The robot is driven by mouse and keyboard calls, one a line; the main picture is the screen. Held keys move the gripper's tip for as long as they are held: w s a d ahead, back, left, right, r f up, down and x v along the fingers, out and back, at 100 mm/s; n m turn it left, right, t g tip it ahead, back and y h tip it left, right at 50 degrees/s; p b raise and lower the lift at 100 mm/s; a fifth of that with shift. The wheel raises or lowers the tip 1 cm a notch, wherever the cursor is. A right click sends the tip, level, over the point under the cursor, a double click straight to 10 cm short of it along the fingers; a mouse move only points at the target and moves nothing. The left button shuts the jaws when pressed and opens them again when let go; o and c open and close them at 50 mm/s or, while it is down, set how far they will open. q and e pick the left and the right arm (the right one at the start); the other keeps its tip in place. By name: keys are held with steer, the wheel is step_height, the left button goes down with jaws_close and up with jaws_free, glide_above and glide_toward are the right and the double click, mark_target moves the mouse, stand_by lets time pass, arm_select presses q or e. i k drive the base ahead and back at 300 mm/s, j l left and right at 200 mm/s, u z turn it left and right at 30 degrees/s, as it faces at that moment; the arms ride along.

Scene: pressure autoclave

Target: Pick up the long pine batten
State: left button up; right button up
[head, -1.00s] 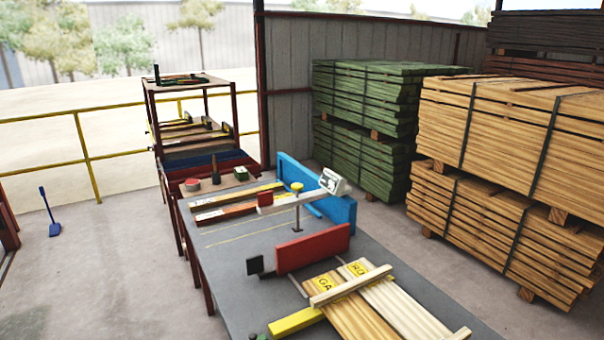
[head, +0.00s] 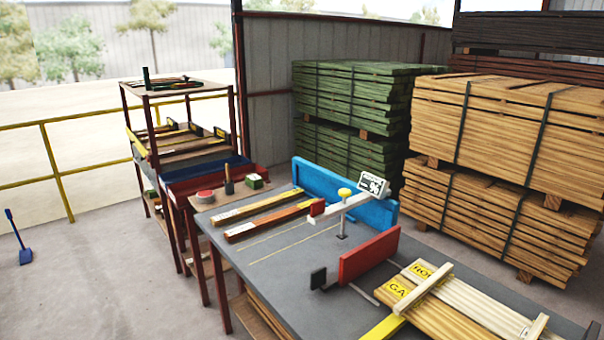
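I cannot tell for certain which piece is the long pine batten. On the grey table (head: 290,270) lie two separate battens with white end labels: a lighter yellow-brown one (head: 262,204) at the back and a redder one (head: 275,222) in front of it. At the right, pale boards (head: 478,303) and yellower boards (head: 425,312) lie side by side with yellow labels, under a pale crosspiece (head: 426,286). Their near ends are cut off by the frame. Neither of my grippers shows in the head view.
A red block (head: 369,254), a blue upright board (head: 345,193) and a stand with a display (head: 373,187) rise from the table. A shelf rack (head: 172,88) stands behind at the left. Strapped timber stacks (head: 500,140) stand at the right. Floor at the left is mostly clear.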

mark_target(220, 220)
steer(key=i+j, duration=0.2)
steer(key=j, duration=0.15)
steer(key=i+j+z, duration=0.1)
steer(key=j, duration=0.2)
steer(key=i+j, duration=0.2)
steer(key=j, duration=0.15)
steer(key=i+j+z, duration=0.1)
steer(key=j, duration=0.25)
steer(key=i+j, duration=0.25)
steer(key=j, duration=0.15)
steer(key=i+j+z, duration=0.15)
steer(key=i+j, duration=0.55)
steer(key=i+j+z, duration=0.15)
steer(key=i+j, duration=0.5)
steer(key=j, duration=0.2)
